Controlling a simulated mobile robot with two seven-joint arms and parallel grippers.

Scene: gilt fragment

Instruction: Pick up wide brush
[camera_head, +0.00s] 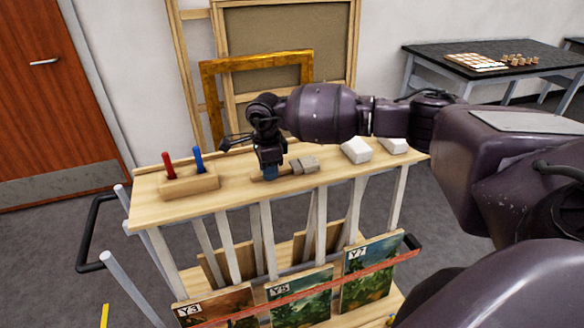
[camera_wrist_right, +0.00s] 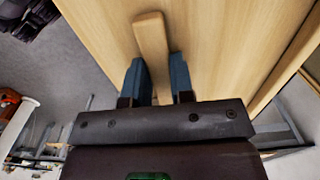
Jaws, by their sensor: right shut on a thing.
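The wide brush lies on the light wooden top of the rack, its grey head (camera_head: 306,164) to the right of my right gripper (camera_head: 270,172). Its pale wooden handle shows in the right wrist view (camera_wrist_right: 151,42), passing between the two blue fingers of my right gripper (camera_wrist_right: 160,80). The right gripper points down and is shut on this handle, at the level of the rack top. The brush head is out of sight in the wrist view. I cannot tell whether the brush is clear of the surface. My left gripper is not in view.
The rack top (camera_head: 236,204) also carries a wooden block (camera_head: 189,186) with a red (camera_head: 169,165) and a blue tool (camera_head: 198,159) at left, and two white blocks (camera_head: 356,150) (camera_head: 394,145) at right. Paintings (camera_head: 367,272) stand below. A gilt frame (camera_head: 208,82) leans behind.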

